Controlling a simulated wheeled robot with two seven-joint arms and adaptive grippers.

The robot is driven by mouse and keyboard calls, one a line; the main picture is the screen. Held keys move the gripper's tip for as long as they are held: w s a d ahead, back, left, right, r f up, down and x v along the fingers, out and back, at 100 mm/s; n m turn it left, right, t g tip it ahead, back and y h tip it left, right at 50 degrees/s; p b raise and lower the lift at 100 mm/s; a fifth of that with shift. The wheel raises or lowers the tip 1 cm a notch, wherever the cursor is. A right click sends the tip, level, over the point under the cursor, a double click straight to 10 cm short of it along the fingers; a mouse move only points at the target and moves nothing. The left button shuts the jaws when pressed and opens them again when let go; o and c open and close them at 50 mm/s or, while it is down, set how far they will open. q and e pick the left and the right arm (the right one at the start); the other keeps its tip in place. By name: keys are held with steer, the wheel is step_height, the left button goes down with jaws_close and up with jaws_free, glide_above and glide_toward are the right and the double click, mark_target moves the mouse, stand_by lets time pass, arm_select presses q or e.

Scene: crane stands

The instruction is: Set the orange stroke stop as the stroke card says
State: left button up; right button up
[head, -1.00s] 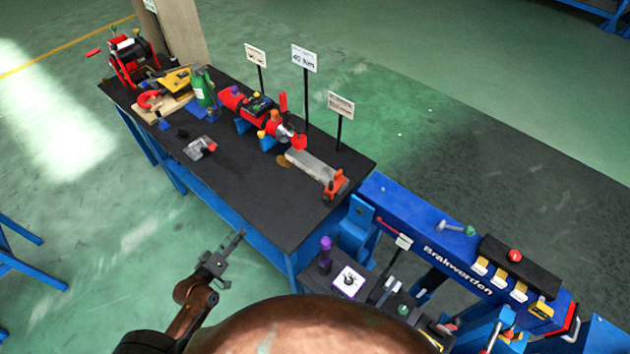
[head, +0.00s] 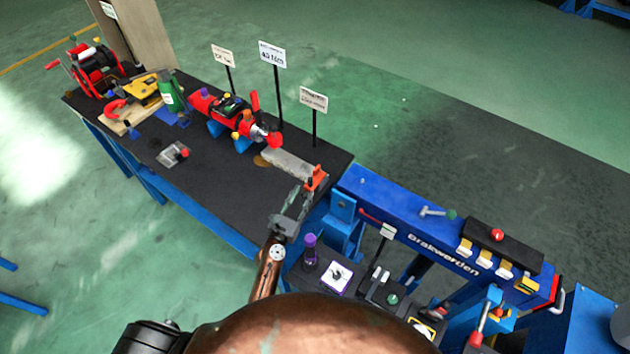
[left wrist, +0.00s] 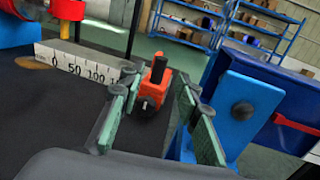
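The orange stroke stop (head: 316,178) stands at the right end of a grey scale bar (head: 288,163) on the black bench. In the left wrist view the orange stop (left wrist: 155,88) shows past the "100" mark; the figure beside it is partly covered by a finger. My left gripper (head: 300,200) is at the bench's front edge, just in front of the stop. Its fingers (left wrist: 160,112) are open and apart, with the stop seen between and beyond them. I cannot tell any contact. A card on a post (head: 313,99) stands behind the bar; its text is too small to read. My right gripper is out of view.
A red crane unit (head: 235,115) lies left of the bar. Two more cards (head: 222,56) (head: 272,55) stand behind it. A blue post (left wrist: 240,110) is close right of my left fingers. A purple-topped knob (head: 310,245) is below. The bench's front middle is mostly clear.

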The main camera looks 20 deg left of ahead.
mark_target(309, 182)
arm_select(q)
steer(key=w, duration=0.5)
steer(key=w+d+b, duration=0.1)
steer(key=w, duration=0.1)
steer(key=shift+w+d, duration=0.1)
steer(key=shift+w, duration=0.05)
steer(key=shift+c, duration=0.6)
jaws_close()
